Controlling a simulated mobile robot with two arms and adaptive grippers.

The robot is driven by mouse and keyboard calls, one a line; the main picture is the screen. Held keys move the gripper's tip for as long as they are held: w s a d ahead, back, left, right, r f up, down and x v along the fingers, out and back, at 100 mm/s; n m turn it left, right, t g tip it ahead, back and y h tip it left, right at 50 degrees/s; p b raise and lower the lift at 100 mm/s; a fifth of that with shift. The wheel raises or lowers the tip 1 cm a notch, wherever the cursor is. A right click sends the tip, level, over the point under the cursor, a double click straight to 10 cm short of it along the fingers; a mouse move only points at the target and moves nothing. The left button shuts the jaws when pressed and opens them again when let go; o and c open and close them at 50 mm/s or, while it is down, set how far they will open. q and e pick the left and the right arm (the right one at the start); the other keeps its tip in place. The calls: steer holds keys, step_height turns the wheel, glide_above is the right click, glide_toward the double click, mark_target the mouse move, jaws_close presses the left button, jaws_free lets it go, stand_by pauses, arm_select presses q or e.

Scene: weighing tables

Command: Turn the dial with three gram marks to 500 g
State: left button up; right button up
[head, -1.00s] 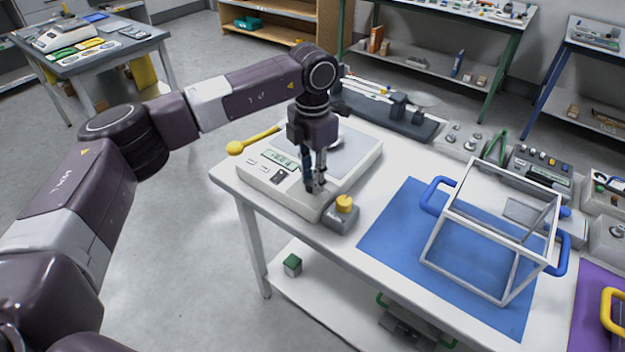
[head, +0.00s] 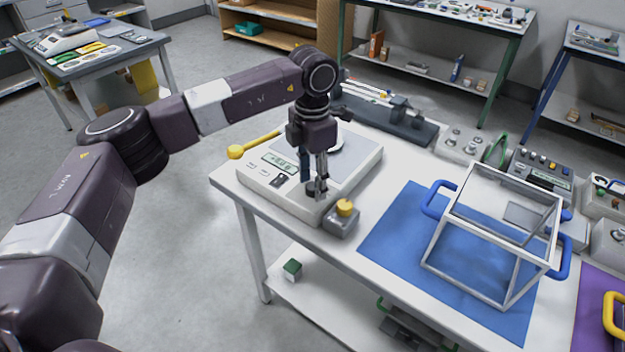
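A white bench scale (head: 262,180) with a grey pan (head: 355,150) and a small lit display (head: 280,161) stands on the left end of the white table. My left gripper (head: 317,189) points down at the scale's front right part, over a small dark knob that its fingers mostly hide. The fingers look close together, but I cannot tell whether they grip the knob. Gram marks are too small to read. A grey box with a yellow knob (head: 344,208) sits just right of the scale, close to the fingertips. My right gripper is not in view.
A clear box with a white frame and blue handles (head: 434,262) stands on a blue mat (head: 395,235). A yellow-ended rod (head: 236,151) lies behind the scale. Grey boxes with knobs (head: 463,142) and a button panel (head: 540,172) line the back right.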

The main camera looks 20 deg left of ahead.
mark_target(312, 186)
arm_select(q)
step_height(312, 186, up, 12)
stand_by(0.6)
steer(key=shift+f, duration=0.1)
